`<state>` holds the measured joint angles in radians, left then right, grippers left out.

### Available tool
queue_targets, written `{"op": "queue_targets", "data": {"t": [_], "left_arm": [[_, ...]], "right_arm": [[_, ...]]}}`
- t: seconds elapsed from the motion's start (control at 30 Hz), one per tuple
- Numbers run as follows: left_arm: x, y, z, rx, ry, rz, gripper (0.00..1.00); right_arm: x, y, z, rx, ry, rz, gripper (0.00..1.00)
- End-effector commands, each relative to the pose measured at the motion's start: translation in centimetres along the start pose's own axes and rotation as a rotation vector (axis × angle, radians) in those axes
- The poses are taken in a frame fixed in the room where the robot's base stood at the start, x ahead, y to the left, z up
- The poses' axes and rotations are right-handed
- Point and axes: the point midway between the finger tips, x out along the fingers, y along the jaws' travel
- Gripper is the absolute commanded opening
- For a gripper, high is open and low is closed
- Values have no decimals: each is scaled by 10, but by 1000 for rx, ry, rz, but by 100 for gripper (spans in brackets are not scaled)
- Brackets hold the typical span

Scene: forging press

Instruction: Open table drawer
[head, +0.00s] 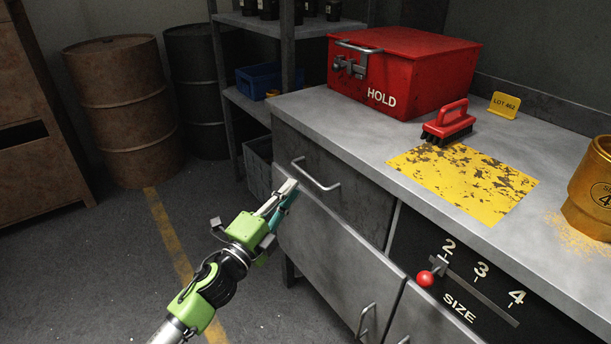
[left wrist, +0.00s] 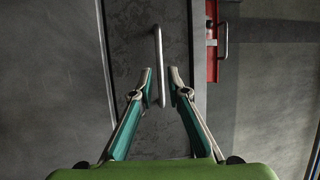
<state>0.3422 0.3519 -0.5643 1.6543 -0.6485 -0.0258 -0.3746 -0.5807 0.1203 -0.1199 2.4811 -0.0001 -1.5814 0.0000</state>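The table drawer (head: 345,200) is a grey front under the left end of the metal worktop, and it looks closed. Its bar handle (head: 316,175) shows clear of the front. My left gripper (head: 288,188) is by the left end of that handle. In the left wrist view the handle (left wrist: 158,45) runs up the picture between the two fingertips of my left gripper (left wrist: 161,76). The fingers are open, one on each side of the bar, with a gap visible on the right side. Contact cannot be told. My right gripper is not in view.
Cabinet doors (head: 335,255) with handles are below the drawer. A size lever with a red knob (head: 425,279) is to the right. The worktop (head: 310,105) holds a red HOLD box (head: 430,75), a brush (head: 447,125) and a yellow pot (head: 590,185). Floor at left is clear.

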Motion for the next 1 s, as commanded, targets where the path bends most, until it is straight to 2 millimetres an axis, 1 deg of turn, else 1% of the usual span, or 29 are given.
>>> {"op": "queue_targets", "data": {"t": [0.03,0.2,0.3,0.4,0.53,0.77,0.8,0.83,0.87,1.0], "left_arm": [[12,0,1,0,-1,-2,15],[45,1,0,-1,-1,-1,15],[59,2,0,-1,-1,0,15],[68,2,1,-1,-2,1,15],[74,1,0,-1,-1,1,15],[74,1,0,-2,-1,2,15],[74,1,1,-2,-1,1,13],[74,1,1,-2,-1,1,5],[74,1,1,-2,-1,1,0],[74,1,1,-2,-1,2,0]], "right_arm": [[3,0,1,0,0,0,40],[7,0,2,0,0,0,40],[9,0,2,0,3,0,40],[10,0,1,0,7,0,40],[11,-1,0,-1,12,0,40],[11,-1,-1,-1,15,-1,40],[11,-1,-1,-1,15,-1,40],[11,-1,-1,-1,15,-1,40],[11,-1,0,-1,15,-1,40],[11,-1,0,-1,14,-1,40]]}}
